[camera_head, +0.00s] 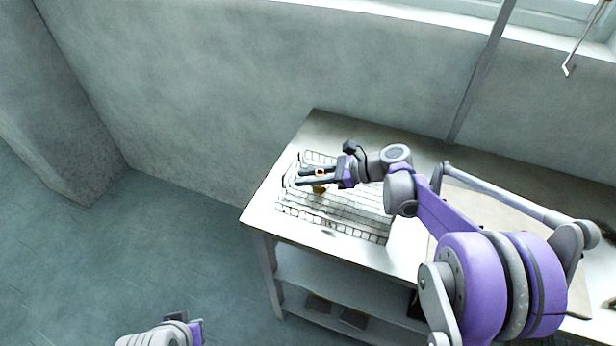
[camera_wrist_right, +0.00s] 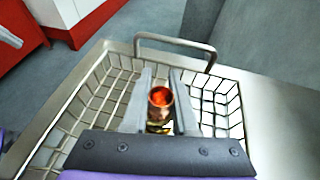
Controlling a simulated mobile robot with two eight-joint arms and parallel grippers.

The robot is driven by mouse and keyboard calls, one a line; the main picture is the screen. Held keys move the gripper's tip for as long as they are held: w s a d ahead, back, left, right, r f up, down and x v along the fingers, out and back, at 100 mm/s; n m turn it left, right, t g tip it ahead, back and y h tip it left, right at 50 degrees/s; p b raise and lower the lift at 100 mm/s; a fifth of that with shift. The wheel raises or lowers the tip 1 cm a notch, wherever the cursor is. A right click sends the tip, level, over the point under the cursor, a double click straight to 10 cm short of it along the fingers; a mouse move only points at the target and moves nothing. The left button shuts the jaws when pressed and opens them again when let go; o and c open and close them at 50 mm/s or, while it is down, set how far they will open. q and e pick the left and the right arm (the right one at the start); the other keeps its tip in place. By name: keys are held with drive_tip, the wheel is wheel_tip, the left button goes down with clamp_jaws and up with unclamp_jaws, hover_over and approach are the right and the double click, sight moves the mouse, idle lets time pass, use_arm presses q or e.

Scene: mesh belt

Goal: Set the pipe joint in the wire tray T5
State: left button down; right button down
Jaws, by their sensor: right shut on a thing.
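The pipe joint (camera_head: 319,188) is a small copper-orange piece between the fingers of my right gripper (camera_head: 306,178). In the right wrist view, the open round end of the pipe joint (camera_wrist_right: 160,97) faces the camera, and both fingers of the right gripper (camera_wrist_right: 161,82) close on it. The wire tray (camera_head: 350,228) lies on the table below the gripper; its mesh and a raised handle also show in the wrist view (camera_wrist_right: 228,104). The joint is over the tray's inside; whether it touches the mesh cannot be told. My left gripper (camera_head: 188,328) is at the bottom edge, partly cut off.
The pale table (camera_head: 262,212) has a lower shelf (camera_head: 300,268) holding dark flat items. A wall stands behind the table. A flat beige board (camera_head: 470,206) lies to the tray's right, partly behind my right arm. Open floor lies to the left.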

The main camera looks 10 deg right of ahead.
drive_tip(key=shift+f, duration=0.2)
drive_tip(key=c, duration=0.7)
unclamp_jaws()
drive_tip(key=shift+r, duration=0.1)
drive_tip(key=shift+d+r, duration=0.25)
drive_tip(key=v, duration=1.1)
drive_tip(key=shift+s+d, duration=0.2)
